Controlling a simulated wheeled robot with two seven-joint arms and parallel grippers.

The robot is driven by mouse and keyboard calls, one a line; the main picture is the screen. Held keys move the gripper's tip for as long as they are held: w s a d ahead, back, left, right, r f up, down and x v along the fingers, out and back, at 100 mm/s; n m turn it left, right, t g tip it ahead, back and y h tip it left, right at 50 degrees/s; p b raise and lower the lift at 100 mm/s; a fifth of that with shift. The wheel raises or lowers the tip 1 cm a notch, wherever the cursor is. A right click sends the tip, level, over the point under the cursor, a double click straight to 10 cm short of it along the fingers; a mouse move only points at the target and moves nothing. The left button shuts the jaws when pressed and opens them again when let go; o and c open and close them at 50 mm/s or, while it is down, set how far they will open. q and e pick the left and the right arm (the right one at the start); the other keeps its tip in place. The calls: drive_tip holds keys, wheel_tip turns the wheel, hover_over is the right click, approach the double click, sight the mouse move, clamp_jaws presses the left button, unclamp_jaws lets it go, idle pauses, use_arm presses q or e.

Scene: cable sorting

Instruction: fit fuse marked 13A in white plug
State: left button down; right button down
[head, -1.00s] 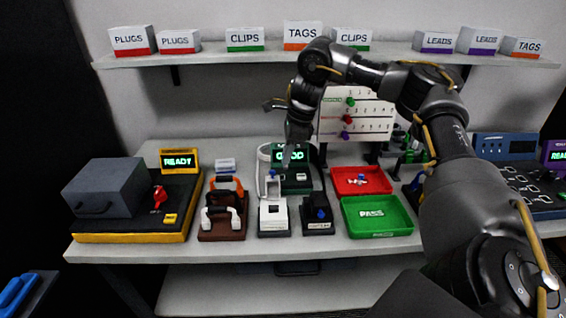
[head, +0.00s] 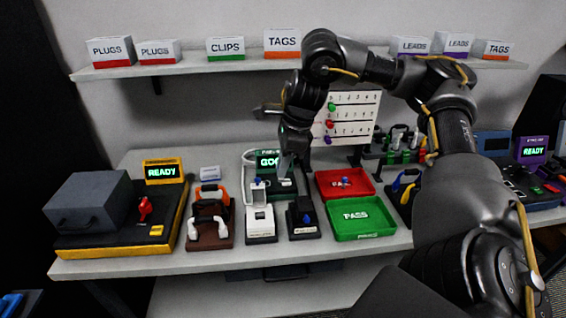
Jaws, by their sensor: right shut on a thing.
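The white plug (head: 259,221) sits on a dark stand at the front middle of the bench, with a white cable (head: 248,164) looping behind it. My right gripper (head: 287,178) points down behind and to the right of the plug, in front of the green tester (head: 268,160), whose screen reads GOOD, partly covered. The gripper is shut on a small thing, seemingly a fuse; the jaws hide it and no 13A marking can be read. My left gripper is not in view.
A black block with a blue part (head: 303,217) stands right of the plug. A brown rack (head: 209,232) stands left. Red (head: 330,192) and green PASS (head: 361,232) trays lie right. A yellow-edged station (head: 120,239) fills the left end.

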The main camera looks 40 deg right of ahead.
drive_tip(key=shift+r+p, duration=1.2)
drive_tip(key=shift+p, duration=0.35)
